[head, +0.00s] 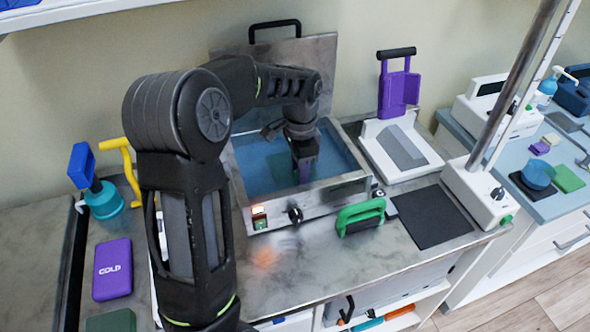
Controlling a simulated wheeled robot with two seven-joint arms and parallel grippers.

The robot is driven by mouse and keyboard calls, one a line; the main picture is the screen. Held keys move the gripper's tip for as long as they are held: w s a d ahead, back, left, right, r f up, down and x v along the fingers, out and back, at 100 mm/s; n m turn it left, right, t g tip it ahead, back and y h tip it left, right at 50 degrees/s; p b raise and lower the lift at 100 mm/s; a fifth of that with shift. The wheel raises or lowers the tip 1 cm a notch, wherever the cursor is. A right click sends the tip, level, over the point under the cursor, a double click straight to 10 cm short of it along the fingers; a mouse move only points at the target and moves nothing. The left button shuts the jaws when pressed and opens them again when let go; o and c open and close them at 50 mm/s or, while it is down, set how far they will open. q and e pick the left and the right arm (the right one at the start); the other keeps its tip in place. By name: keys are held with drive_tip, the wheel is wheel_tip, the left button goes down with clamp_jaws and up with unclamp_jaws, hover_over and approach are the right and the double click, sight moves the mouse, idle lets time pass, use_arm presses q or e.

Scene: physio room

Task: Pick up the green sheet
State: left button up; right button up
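My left arm comes in from the left, and its gripper (303,172) points down into the open water bath (243,200) with blue water. A flat dark green piece (112,321) lies at the bottom left, cut off by the picture edge and partly beside my arm. A small bright green block (568,178) lies on the blue-topped table at the right. My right gripper is not in view.
A green-handled tool (360,216) stands in front of the bath, beside a dark mat (432,216). A purple cold pack (112,269) lies at the left. A white stand with a purple holder (399,95) and a metal pole (512,85) rise right of the bath.

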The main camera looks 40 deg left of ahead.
use_arm(q)
drive_tip(key=shift+c, duration=0.4)
clamp_jaws()
idle(0.5)
